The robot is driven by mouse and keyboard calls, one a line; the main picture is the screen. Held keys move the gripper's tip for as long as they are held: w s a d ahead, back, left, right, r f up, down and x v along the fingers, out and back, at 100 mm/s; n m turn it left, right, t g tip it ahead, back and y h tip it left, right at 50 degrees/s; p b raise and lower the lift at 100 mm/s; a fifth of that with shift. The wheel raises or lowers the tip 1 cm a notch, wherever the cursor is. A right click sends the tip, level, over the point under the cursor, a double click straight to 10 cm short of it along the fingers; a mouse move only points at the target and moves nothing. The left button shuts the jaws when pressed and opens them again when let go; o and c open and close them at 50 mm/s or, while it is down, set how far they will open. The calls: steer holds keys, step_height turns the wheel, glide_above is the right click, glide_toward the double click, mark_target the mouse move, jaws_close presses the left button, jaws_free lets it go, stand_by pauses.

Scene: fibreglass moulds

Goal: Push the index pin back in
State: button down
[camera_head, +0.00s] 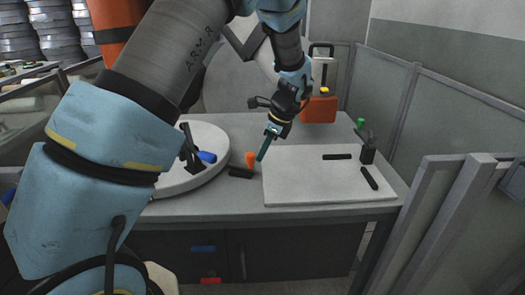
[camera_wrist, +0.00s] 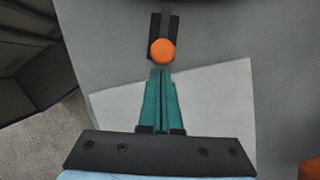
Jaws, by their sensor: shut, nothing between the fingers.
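The index pin shows as an orange round knob (camera_head: 251,159) at the dark block (camera_head: 241,173) on the table, beside the round white mould. In the wrist view the orange knob (camera_wrist: 162,51) lies just beyond my fingertips, with the dark block (camera_wrist: 153,28) behind it. The pin's shaft is hidden, so I cannot tell how far it sticks out. My gripper (camera_head: 261,159) has teal fingers, shut and empty, pointing down just right of the knob. The fingertips (camera_wrist: 161,73) also show in the wrist view. A small gap seems to separate them from the knob.
The round white mould (camera_head: 206,137) carries a black clamp and a blue piece. A pale board (camera_head: 310,190) lies to the right with black bars (camera_head: 337,156) and a dark tool holder (camera_head: 368,154). An orange container (camera_head: 319,109) stands behind. Grey panels (camera_head: 440,115) bound the right.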

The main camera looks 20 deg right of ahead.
mark_target(251, 154)
steer(key=shift+w+a, duration=0.95)
steer(key=shift+a, duration=0.25)
steer(key=shift+s+d+p, duration=0.25)
steer(key=shift+d+p, duration=0.1)
steer(key=shift+p, duration=0.05)
steer(key=d, duration=0.1)
steer(key=s+d+r, duration=0.1)
steer(key=s+d, duration=0.1)
steer(key=shift+s+d+r, duration=0.15)
steer(key=shift+d+r, duration=0.1)
steer(key=shift+d, duration=0.1)
steer(key=b+v, duration=0.1)
steer(key=v, duration=0.7)
steer(key=shift+a+r+b, duration=0.25)
steer(key=shift+b, duration=0.1)
